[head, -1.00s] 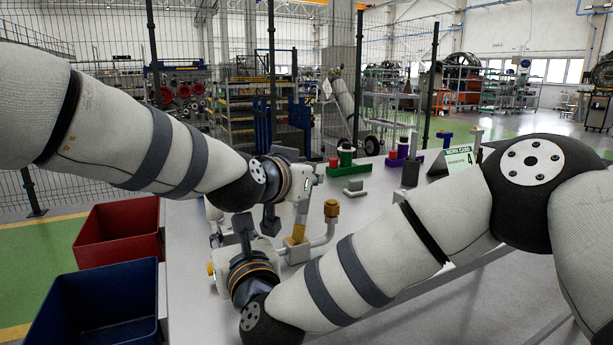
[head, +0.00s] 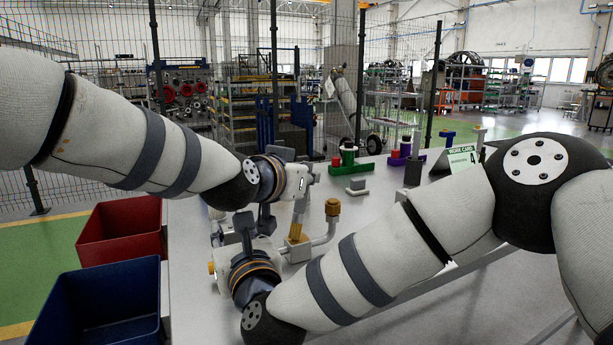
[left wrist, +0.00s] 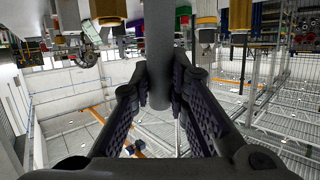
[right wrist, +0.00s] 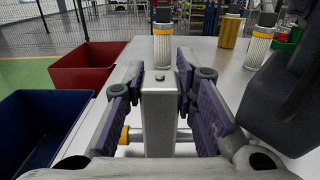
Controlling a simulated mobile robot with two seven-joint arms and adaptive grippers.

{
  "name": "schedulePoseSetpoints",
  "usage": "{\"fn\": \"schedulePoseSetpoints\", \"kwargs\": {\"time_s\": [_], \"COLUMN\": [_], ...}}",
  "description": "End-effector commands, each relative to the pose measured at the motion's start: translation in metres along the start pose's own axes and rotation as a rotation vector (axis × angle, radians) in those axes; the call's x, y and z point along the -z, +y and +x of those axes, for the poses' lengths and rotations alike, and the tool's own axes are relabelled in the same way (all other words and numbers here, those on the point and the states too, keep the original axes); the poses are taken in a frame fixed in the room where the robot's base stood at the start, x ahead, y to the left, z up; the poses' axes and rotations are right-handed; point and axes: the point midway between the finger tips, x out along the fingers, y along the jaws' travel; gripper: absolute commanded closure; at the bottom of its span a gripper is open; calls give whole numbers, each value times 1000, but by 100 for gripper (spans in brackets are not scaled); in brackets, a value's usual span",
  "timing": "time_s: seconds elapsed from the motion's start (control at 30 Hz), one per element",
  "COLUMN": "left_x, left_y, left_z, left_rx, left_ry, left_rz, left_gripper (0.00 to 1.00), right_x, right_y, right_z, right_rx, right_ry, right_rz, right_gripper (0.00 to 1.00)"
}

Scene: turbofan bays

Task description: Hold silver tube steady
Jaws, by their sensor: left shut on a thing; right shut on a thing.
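In the left wrist view, my left gripper (left wrist: 159,78) has its fingers on both sides of a round grey tube (left wrist: 159,40), shut on it near its end. In the right wrist view, my right gripper (right wrist: 160,90) is shut on a square silver post (right wrist: 159,122) with a small knob on its end. In the head view, a bent silver tube (head: 325,238) with a brass nut (head: 332,207) stands beside a grey block with a yellow part (head: 295,234). Both gripped things are largely hidden by my arms in the head view.
A red bin (head: 120,236) and a blue bin (head: 95,308) stand left of the grey table (head: 375,205). Green (head: 348,160) and purple (head: 398,155) parts and a work card (head: 463,158) stand farther back. A wire fence rises behind.

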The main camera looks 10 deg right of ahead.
Motion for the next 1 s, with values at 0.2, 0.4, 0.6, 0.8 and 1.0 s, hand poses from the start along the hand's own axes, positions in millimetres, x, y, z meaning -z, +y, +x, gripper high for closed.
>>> {"fn": "schedulePoseSetpoints", "kwargs": {"time_s": [0.2,0.4,0.6,0.8,1.0], "left_x": [24,49,74,86,86], "left_y": [-3,-4,-5,-6,-6], "left_z": [-7,-14,-22,-25,-25], "left_rx": [2,2,2,1,1], "left_ry": [1,1,1,-1,-1], "left_rz": [5,3,3,2,1], "left_gripper": [100,100,100,100,100], "right_x": [0,0,0,0,0], "right_y": [-5,-4,-3,-3,-3], "right_z": [1,1,1,1,1], "right_rx": [11,8,7,6,6], "right_ry": [0,0,0,0,0], "right_rz": [2,2,2,1,1], "right_gripper": [100,100,100,100,100]}}
